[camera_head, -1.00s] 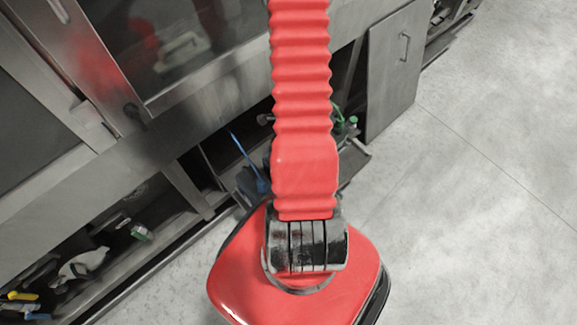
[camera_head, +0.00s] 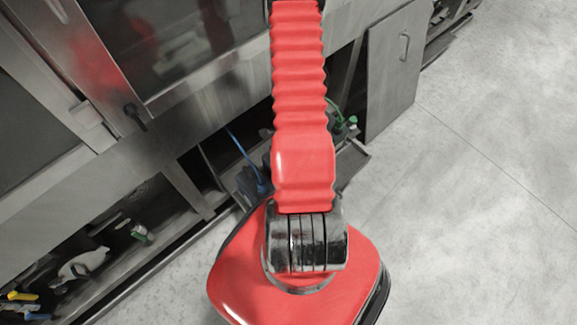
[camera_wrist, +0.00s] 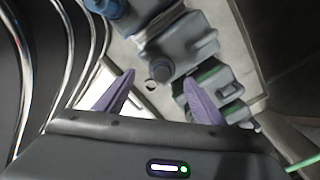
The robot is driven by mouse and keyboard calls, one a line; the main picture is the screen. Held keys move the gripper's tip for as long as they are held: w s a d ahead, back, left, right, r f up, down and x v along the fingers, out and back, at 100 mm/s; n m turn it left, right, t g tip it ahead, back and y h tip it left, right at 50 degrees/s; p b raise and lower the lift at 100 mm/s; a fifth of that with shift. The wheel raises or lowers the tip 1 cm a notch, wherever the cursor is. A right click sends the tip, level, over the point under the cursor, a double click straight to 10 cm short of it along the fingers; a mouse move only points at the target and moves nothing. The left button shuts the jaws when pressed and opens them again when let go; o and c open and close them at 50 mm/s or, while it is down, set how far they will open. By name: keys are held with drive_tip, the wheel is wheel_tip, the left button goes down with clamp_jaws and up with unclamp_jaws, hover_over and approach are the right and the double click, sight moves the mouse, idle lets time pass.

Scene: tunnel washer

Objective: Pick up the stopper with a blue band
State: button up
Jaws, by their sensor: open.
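In the wrist view my gripper (camera_wrist: 158,77) is open, with two purple fingers spread and nothing held between them. Just beyond the fingertips is a grey blocky fixture (camera_wrist: 183,42) with a short round knob (camera_wrist: 161,70). A blue part (camera_wrist: 104,7) shows at the top left, cut by the frame edge. I cannot tell whether any of these is the stopper with a blue band. In the head view my red arm hides the area in front of it, and my gripper is not visible there.
A green part (camera_wrist: 212,76) lies beyond the right finger, and curved metal tubes (camera_wrist: 78,60) run at left. In the head view the steel washer (camera_head: 190,80) has a low shelf with a white bottle (camera_head: 82,264). The floor (camera_head: 490,190) at right is clear.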

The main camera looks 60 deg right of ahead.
drive_tip(key=shift+w+d+f, duration=0.1)
drive_tip(key=shift+f, duration=1.2)
drive_tip(key=shift+w+d+f, duration=0.1)
drive_tip(key=shift+f, duration=1.2)
drive_tip(key=shift+c, duration=0.4)
drive_tip(key=c, duration=1.3)
drive_tip(key=shift+r, duration=5.05)
drive_tip(key=shift+r, duration=2.45)
